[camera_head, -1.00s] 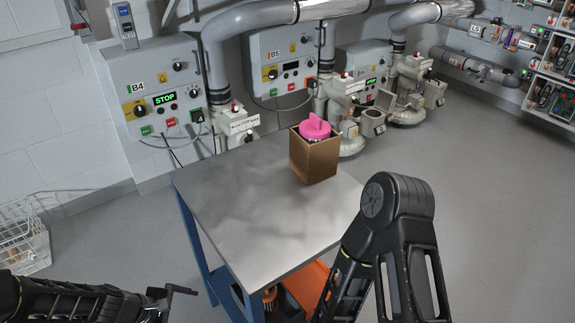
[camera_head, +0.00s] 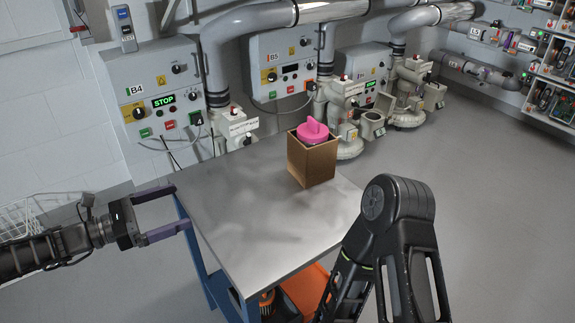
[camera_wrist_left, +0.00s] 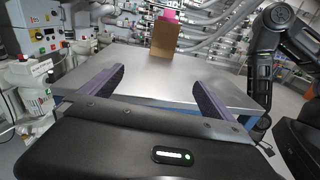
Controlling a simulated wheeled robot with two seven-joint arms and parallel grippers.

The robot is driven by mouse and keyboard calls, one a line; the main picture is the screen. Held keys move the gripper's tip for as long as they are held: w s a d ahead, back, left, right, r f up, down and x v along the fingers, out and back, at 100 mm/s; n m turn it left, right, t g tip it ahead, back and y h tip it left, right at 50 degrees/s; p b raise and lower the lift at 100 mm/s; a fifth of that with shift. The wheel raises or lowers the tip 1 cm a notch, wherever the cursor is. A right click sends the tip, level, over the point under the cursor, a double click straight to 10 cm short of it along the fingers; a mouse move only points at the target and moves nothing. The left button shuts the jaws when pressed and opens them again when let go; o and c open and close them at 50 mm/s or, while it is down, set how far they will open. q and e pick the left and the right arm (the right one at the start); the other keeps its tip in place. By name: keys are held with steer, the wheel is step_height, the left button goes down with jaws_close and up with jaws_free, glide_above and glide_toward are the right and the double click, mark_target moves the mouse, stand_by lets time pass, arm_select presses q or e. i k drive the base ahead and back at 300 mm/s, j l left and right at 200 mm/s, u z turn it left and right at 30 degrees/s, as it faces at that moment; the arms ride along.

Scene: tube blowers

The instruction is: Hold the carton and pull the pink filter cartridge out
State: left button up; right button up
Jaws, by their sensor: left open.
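A brown open-topped carton (camera_head: 313,165) stands upright on the far right part of the metal table. The pink filter cartridge (camera_head: 313,131) sits inside it, with its pink top and handle above the rim; its lower part is hidden by the carton. My left gripper (camera_head: 182,208) is open and empty at the table's left edge, well short of the carton. In the left wrist view, the carton (camera_wrist_left: 164,40) shows ahead beyond the open fingers, with a bit of pink cartridge (camera_wrist_left: 170,14) at the top. My right arm is at the table's right side; its gripper is not visible.
The grey metal table top (camera_head: 250,225) is otherwise clear. An orange bin (camera_head: 305,288) is on a lower level under the table. Blower units with pipes and control boxes (camera_head: 160,95) line the wall behind. A white wire basket (camera_head: 20,217) is at the left.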

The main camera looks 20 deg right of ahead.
mark_target(311, 133)
steer(key=l, duration=0.45)
steer(key=i+l, duration=0.15)
steer(key=l, duration=0.8)
steer(key=i, duration=0.05)
